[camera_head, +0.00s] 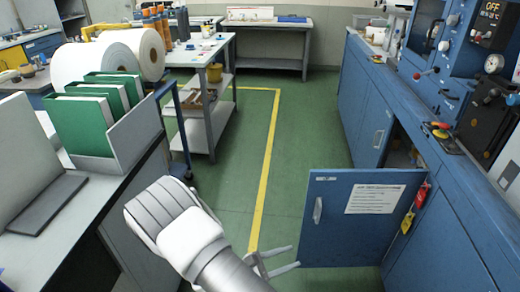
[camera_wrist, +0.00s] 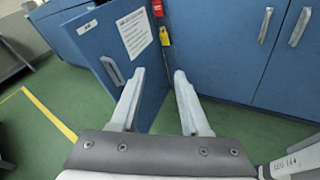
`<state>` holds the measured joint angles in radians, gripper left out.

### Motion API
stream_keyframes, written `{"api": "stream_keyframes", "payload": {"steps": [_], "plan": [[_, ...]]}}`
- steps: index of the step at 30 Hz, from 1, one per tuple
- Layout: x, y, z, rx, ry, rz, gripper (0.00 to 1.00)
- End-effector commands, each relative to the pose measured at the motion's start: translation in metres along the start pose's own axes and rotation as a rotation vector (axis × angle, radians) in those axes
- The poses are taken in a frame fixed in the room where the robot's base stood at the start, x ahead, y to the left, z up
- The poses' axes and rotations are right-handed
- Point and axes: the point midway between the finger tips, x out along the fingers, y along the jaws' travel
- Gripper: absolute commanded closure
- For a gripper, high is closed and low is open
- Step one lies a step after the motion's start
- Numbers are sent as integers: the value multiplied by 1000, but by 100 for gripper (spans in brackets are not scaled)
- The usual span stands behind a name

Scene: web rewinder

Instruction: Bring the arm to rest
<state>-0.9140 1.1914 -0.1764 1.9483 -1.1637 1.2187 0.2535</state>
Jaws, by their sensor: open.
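My gripper (camera_wrist: 158,102) is open in the wrist view, with nothing between its two pale fingers. In the head view the fingers of my gripper (camera_head: 284,260) show low in the middle, partly behind my arm. They are left of an open blue cabinet door (camera_head: 345,240) with a handle and a white notice. In the wrist view the same door (camera_wrist: 92,48) stands behind and left of the fingers. I cannot tell how far the fingers are from the door, but no contact shows.
The blue machine cabinet (camera_head: 362,100) runs along the right. A red tag and a yellow tag (camera_head: 407,222) hang at the open door's edge. A bench with green binders (camera_head: 88,125) is at the left. Green floor (camera_head: 315,130) with a yellow line (camera_head: 266,170) is clear in the middle.

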Motion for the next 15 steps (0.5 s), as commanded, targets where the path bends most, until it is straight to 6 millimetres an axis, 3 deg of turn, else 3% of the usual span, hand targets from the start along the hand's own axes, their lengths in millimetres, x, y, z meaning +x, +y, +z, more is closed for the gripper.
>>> {"api": "stream_keyframes", "payload": {"steps": [3,15], "plan": [[0,6,34,109,43,-139,54],[-2,2,133,465,205,-546,54]]}}
